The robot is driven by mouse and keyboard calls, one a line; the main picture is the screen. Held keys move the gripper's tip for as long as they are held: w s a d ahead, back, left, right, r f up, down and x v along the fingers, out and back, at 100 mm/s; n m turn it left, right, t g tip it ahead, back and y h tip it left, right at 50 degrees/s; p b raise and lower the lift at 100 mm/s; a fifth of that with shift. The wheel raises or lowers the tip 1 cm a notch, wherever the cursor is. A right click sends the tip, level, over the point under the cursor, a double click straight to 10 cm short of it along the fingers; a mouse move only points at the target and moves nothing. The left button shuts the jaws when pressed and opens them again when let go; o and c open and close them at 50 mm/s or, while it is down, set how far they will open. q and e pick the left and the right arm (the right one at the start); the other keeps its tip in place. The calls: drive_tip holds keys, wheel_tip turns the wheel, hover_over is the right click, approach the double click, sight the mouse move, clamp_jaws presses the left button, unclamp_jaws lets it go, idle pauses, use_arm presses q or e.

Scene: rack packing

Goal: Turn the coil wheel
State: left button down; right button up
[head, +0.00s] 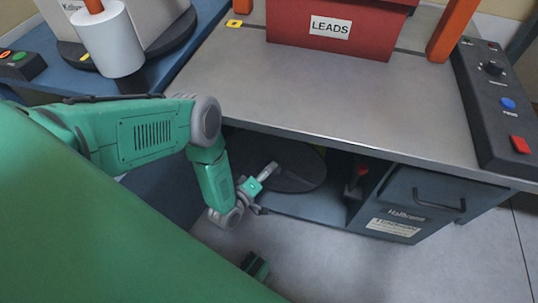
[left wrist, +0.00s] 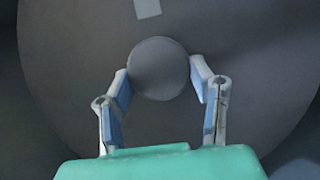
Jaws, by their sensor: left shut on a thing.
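The coil wheel (head: 302,167) is a dark round disc in the open bay under the table in the head view. In the left wrist view the wheel (left wrist: 255,60) fills most of the picture, with a pale patch at its top. A round grey knob (left wrist: 158,68) stands out from it, seen end-on. My left gripper (head: 262,177) reaches down in front of the wheel. In the left wrist view its two fingers (left wrist: 160,80) are on either side of the knob, shut on it. My right gripper is not seen.
The grey tabletop (head: 350,95) overhangs the bay, with a red LEADS bin (head: 335,25) on it. A drawer cabinet (head: 415,205) stands to the right of the wheel, and a red-topped lever (head: 359,175) is between them. The floor in front is clear.

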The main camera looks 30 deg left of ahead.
use_arm(q)
drive_tip(key=n, duration=0.2)
drive_tip(key=n+t+b, duration=0.1)
drive_tip(key=shift+s+a+f+n, duration=0.15)
drive_tip(key=shift+a+f+n, duration=0.05)
drive_tip(key=shift+f+n, duration=0.2)
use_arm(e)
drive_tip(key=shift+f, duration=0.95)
use_arm(q)
drive_tip(key=shift+t, duration=0.3)
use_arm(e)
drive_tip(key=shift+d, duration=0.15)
use_arm(q)
drive_tip(key=c, duration=0.9)
unclamp_jaws()
drive_tip(key=shift+o, duration=1)
drive_tip(key=s+a, duration=0.1)
drive_tip(key=s, duration=1)
drive_tip(key=shift+s+a, duration=0.2)
drive_tip(key=shift+s, duration=0.2)
